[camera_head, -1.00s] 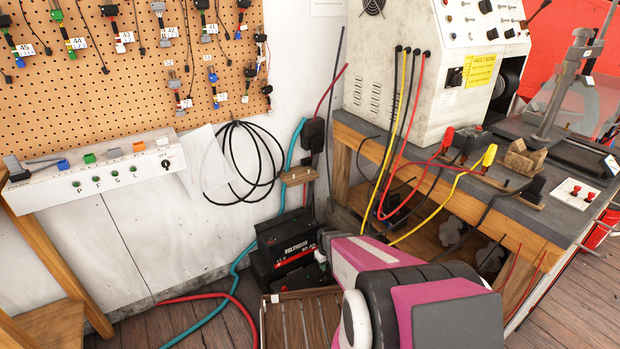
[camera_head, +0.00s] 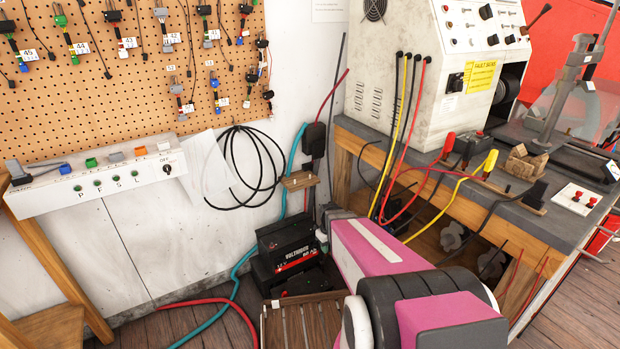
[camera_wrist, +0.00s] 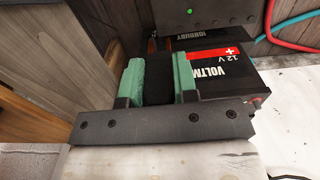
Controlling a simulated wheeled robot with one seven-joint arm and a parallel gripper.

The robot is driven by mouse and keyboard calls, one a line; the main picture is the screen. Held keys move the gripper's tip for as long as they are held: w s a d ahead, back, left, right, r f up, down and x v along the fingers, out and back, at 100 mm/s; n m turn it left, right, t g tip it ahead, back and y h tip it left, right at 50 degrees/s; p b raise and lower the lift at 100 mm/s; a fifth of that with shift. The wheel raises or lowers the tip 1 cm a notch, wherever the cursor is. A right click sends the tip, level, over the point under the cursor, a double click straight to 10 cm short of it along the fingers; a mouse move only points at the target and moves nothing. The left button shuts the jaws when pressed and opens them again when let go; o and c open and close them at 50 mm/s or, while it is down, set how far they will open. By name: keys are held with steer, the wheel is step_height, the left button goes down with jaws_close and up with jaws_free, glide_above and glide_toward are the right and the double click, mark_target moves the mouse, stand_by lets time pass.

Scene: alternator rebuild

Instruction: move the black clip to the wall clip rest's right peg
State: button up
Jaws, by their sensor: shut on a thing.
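In the wrist view, my gripper (camera_wrist: 158,82) has its green fingers closed on the black clip (camera_wrist: 157,88), a dark block with reddish jaws pointing away from me. The clip is held in front of the battery. In the head view my pink and black arm reaches toward the wall and hides most of the gripper and the clip. The wall clip rest (camera_head: 299,181) is a small wooden board on the white wall, left of the bench and above the battery. Its pegs are small and hard to make out, and I see no clip hanging there.
The black 12 V battery (camera_head: 289,250) stands on the floor below the rest, beside a slatted wooden crate (camera_head: 303,322). The bench (camera_head: 350,135) with hanging cables is at right. A coiled black cable (camera_head: 245,170) hangs left of the rest. Teal and red hoses run nearby.

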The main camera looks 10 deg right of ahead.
step_height(320, 180, up, 29)
steer(key=w+a, duration=0.3)
steer(key=w, duration=2.6)
step_height(320, 180, down, 5)
steer(key=shift+w+d+r, duration=0.1)
steer(key=shift+w, duration=0.05)
steer(key=shift+f, duration=0.5)
steer(key=shift+f, duration=0.1)
steer(key=shift+f, duration=1.05)
